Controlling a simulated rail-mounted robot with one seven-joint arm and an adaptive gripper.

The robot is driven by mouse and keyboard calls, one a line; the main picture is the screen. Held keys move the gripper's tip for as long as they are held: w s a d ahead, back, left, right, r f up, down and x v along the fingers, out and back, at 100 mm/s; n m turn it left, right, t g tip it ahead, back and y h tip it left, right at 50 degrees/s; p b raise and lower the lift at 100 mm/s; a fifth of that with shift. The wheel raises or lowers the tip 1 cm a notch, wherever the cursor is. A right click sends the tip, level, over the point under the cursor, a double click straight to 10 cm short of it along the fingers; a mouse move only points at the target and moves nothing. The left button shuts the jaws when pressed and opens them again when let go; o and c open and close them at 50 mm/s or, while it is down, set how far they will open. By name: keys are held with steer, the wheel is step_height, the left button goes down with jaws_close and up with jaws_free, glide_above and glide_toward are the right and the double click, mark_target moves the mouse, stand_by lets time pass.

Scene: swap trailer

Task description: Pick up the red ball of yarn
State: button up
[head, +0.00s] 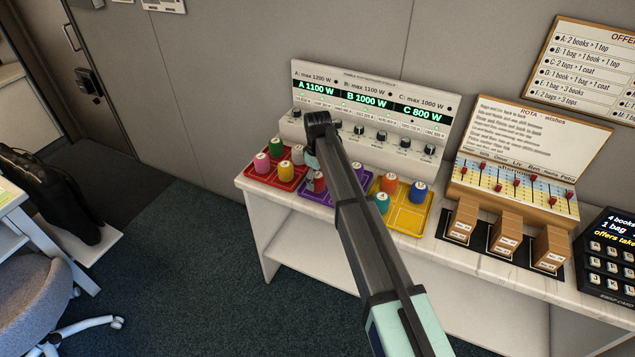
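A small red rounded item (319,183), which looks like the red ball of yarn, sits at the purple tray (310,193) on the white counter. My arm covers part of it, so its full shape is hidden. The end of my arm is bent down just above it, with my gripper (312,160) close over it. The fingers are too small and too covered to show whether they are open or touch the red item.
A red tray (257,177) holds pink, green and white items at left. A yellow tray (409,219) holds orange, blue and teal ones at right. A panel with knobs (440,128) stands behind. Brown boxes (503,236) stand further right.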

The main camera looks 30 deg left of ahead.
steer(key=c, duration=0.5)
steer(key=shift+c, duration=0.2)
steer(key=shift+r, duration=0.15)
